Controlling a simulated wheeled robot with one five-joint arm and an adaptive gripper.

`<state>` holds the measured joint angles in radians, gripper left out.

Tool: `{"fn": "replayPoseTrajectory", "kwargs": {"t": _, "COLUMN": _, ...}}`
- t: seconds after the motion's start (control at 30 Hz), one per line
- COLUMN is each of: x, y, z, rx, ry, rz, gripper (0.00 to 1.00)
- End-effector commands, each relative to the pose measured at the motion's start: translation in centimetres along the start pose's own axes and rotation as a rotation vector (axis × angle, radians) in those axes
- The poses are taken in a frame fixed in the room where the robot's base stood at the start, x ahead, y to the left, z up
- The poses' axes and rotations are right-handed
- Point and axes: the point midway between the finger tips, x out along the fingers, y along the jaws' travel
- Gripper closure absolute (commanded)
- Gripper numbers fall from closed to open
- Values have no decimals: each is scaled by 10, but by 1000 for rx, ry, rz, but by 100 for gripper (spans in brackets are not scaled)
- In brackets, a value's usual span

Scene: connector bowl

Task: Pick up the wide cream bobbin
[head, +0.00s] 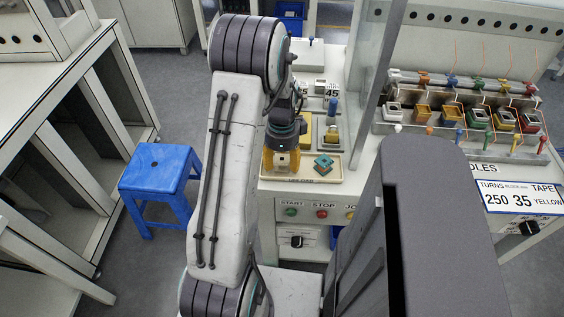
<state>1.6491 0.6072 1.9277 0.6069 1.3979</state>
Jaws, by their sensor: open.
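My gripper (282,163) is at the end of my arm, pointing down over the left part of a shallow cream tray (308,180) on the machine table. Its yellow fingers are apart. A small pale patch shows between them, but I cannot tell whether it is the wide cream bobbin or the tray. I cannot make out the bobbin clearly; the gripper covers that part of the tray. A teal bobbin-like piece (323,163) with brownish edges lies in the tray to the right of my gripper.
A blue stool (160,175) stands at left. Behind the tray are a yellow block (305,130) and a grey fixture with a blue post (332,108). A rack of coloured bobbins (460,115) is at right. Start and stop buttons (322,213) are on the front panel.

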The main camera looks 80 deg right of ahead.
Motion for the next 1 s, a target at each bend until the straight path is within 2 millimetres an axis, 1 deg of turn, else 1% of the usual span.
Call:
{"fn": "replayPoseTrajectory", "kwargs": {"t": 0.03, "x": 0, "y": 0, "z": 0, "rx": 0, "ry": 0, "rz": 0, "gripper": 51}}
{"fn": "replayPoseTrajectory", "kwargs": {"t": 0.07, "x": 0, "y": 0, "z": 0, "rx": 0, "ry": 0, "rz": 0, "gripper": 54}}
{"fn": "replayPoseTrajectory", "kwargs": {"t": 0.47, "x": 0, "y": 0, "z": 0, "rx": 0, "ry": 0, "rz": 0, "gripper": 89}}
{"fn": "replayPoseTrajectory", "kwargs": {"t": 0.83, "x": -1, "y": 0, "z": 0, "rx": 0, "ry": 0, "rz": -1, "gripper": 91}}
{"fn": "replayPoseTrajectory", "kwargs": {"t": 1.0, "x": -7, "y": -1, "z": 0, "rx": 0, "ry": 1, "rz": -3, "gripper": 91}}
